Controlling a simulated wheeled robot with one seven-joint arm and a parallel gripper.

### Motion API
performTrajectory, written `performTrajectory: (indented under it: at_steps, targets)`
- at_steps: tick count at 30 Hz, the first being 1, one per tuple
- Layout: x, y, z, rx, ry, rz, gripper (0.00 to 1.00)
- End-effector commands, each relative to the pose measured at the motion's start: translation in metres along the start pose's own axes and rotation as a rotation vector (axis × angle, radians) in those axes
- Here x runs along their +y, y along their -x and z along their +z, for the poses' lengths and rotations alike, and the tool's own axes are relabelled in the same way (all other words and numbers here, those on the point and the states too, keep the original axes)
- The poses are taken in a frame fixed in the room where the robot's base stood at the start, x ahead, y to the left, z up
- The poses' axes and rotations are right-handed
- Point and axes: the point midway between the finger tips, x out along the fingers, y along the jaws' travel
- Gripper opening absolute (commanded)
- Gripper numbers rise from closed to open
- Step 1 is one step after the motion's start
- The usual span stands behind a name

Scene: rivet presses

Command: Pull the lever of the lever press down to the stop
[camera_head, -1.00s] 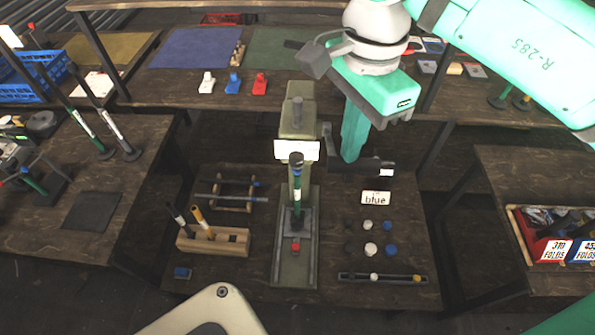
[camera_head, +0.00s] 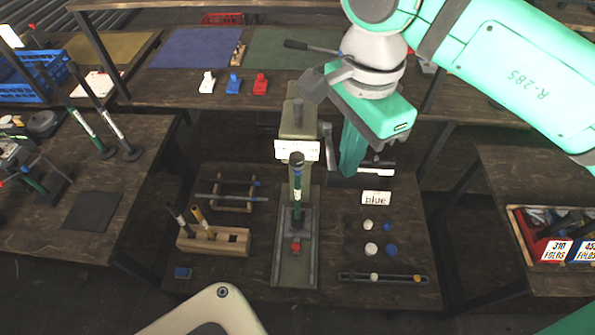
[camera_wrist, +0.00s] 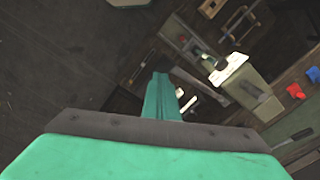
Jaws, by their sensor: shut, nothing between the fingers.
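The lever press (camera_head: 298,120) stands at the middle of the front bench, an olive column with a white label. An upright green tool with a black top stands on its base plate. My gripper (camera_head: 351,168) is shut and empty, just right of the column, fingers pointing down. In the wrist view the fingers (camera_wrist: 162,95) end near the press (camera_wrist: 252,92). A dark bar (camera_head: 328,150) shows between column and fingers; I cannot tell whether it is the lever or whether the fingers touch it. My wrist and palm hide part of this area.
A wooden block (camera_head: 215,240) with tools stands left of the press. A dark-gripped rod (camera_head: 310,46) shows against the back shelf's green mat.

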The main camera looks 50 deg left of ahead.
Motion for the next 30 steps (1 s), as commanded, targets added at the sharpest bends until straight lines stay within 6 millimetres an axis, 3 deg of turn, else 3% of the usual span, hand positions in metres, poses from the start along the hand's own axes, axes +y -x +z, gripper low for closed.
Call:
performTrajectory:
  at_steps: [18, 30]
  targets:
    - [0.010, -0.026, 0.006, 0.000, 0.000, 0.000, 0.00]
    - [0.011, -0.029, 0.006, 0.000, 0.000, 0.000, 0.00]
